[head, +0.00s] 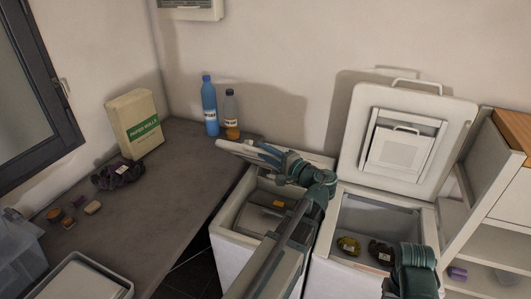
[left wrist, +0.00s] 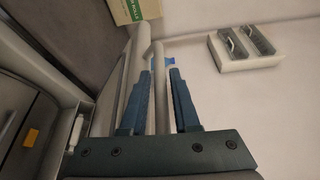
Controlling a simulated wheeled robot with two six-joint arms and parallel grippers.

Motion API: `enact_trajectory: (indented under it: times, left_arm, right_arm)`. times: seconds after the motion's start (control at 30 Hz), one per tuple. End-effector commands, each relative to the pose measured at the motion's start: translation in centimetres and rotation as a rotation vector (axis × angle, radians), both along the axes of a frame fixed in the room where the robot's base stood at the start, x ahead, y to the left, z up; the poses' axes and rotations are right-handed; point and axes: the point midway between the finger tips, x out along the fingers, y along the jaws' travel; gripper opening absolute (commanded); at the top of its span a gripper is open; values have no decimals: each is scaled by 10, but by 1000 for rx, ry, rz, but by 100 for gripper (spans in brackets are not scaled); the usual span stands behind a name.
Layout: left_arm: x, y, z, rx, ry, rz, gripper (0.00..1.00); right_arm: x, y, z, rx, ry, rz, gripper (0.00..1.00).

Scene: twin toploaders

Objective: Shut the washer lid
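Two white top-loading machines stand side by side in the head view; I cannot tell from markings which is the washer. The left machine (head: 228,216) has its lid (head: 232,148) raised, seen almost edge-on. The right machine (head: 337,285) has its lid (head: 352,155) standing upright against the wall, with a handle on top. My left gripper (head: 262,152) is at the left machine's lid. In the left wrist view, its two fingers (left wrist: 159,78) are apart, with a pale bar or lid edge between them. My right gripper (head: 411,272) is over the right machine's front right; its fingertips are not clear.
Dark and yellowish cloths (head: 380,252) lie in the right machine's tub. A grey counter (head: 165,190) at left holds two bottles (head: 210,106), a paper rolls pack (head: 134,123) and a dark cloth (head: 117,174). A shelf unit (head: 480,220) stands close at right.

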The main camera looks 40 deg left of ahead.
Motion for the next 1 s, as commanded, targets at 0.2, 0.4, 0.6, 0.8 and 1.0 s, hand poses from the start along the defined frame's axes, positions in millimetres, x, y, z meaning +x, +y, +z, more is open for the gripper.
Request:
enact_trajectory:
  times: [0.2, 0.4, 0.6, 0.8, 1.0]
  left_arm:
    - [0, -2, 0, 0, 0, 0, 30]
    - [-5, -28, 1, 0, -1, -4, 30]
    - [-12, -73, 2, 1, 0, -5, 30]
    - [-18, -109, 3, 0, 0, -4, 30]
    - [-22, -131, 4, 0, 0, -1, 30]
  right_arm:
    - [0, 0, 0, 0, 0, 0, 50]
    - [0, 0, 1, 0, 0, 0, 50]
    - [0, 0, 2, 0, 0, 0, 50]
    - [0, 0, 3, 0, 0, 0, 50]
    - [0, 0, 4, 0, 0, 0, 50]
